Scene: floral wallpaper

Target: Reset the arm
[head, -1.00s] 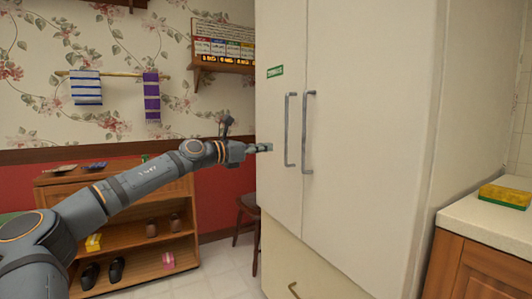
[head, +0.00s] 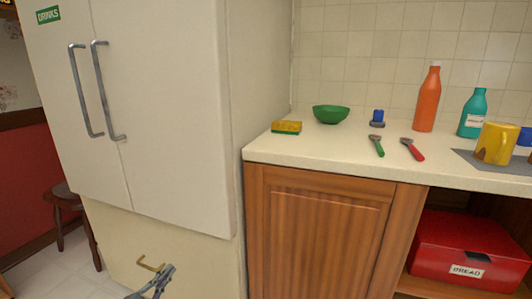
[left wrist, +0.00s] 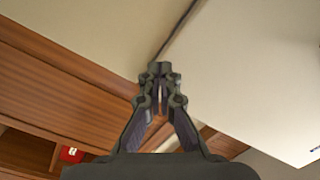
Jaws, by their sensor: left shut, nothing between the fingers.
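My left gripper (head: 168,270) shows at the bottom of the head view, low in front of the fridge's bottom drawer. It is shut and holds nothing. In the left wrist view its fingertips (left wrist: 160,68) meet, with pale surfaces and brown wood beyond. My right gripper is not in view. The white fridge (head: 170,120) stands at the left with both upper doors shut. Its grey handles hang apart from my gripper, and a green DRINKS label (head: 48,15) is on the left door.
A counter (head: 290,150) right of the fridge holds a sponge (head: 286,127), a green bowl (head: 331,114), utensils, an orange bottle (head: 428,98), a teal bottle (head: 473,113) and a yellow mug (head: 496,143). A red bread box (head: 470,245) sits below. A stool (head: 66,205) stands left.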

